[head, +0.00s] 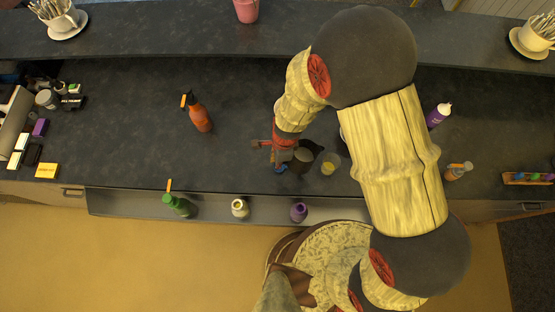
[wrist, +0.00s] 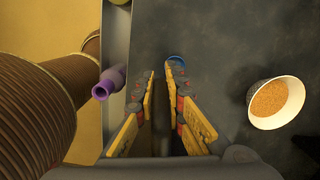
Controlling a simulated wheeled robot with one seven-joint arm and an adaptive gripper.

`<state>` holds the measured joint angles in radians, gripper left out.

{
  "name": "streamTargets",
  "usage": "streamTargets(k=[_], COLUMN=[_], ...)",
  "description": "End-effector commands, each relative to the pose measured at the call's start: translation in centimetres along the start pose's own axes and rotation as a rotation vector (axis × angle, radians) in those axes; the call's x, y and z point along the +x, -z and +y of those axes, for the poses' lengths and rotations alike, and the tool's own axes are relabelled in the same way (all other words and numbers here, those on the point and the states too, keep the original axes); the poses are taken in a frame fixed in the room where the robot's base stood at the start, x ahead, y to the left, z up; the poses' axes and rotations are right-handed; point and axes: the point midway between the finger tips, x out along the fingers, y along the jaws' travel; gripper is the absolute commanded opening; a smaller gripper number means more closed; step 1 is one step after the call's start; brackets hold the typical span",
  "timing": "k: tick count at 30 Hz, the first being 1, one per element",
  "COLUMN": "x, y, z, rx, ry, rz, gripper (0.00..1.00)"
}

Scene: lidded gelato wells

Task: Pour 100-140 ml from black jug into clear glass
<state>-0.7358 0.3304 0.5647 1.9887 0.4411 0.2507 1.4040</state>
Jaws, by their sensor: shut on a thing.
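The black jug (head: 302,160) is a dark round shape beside my gripper (head: 284,153) in the head view, near the counter's front edge. My gripper is shut on it, and its yellow fingers (wrist: 161,78) show in the wrist view with a dark strip between them. The jug's tilt and contents cannot be told. The clear glass (head: 328,168) is a small yellowish shape just right of the jug on the counter. A gap shows between them in the head view. I cannot make out the liquid level in the glass.
A blue item (head: 281,169) lies by the gripper. A purple bottle (head: 299,212), a white jar (head: 239,208) and a green bottle (head: 178,204) stand on the lower front ledge. A red-orange spray bottle (head: 200,118) stands left. A white cup of orange grains (wrist: 275,101) shows in the wrist view.

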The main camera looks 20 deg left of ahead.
Motion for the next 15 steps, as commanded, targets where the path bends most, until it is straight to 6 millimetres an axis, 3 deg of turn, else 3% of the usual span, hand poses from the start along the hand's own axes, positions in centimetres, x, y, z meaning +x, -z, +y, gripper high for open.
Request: streamTargets(k=[1, 15], x=[0.6, -0.6], y=[0.1, -0.1], z=[0.1, 0.1], rx=[0.003, 0.001], ry=[0.0, 0.005], rz=[-0.012, -0.146], gripper=[0.0, 0.0])
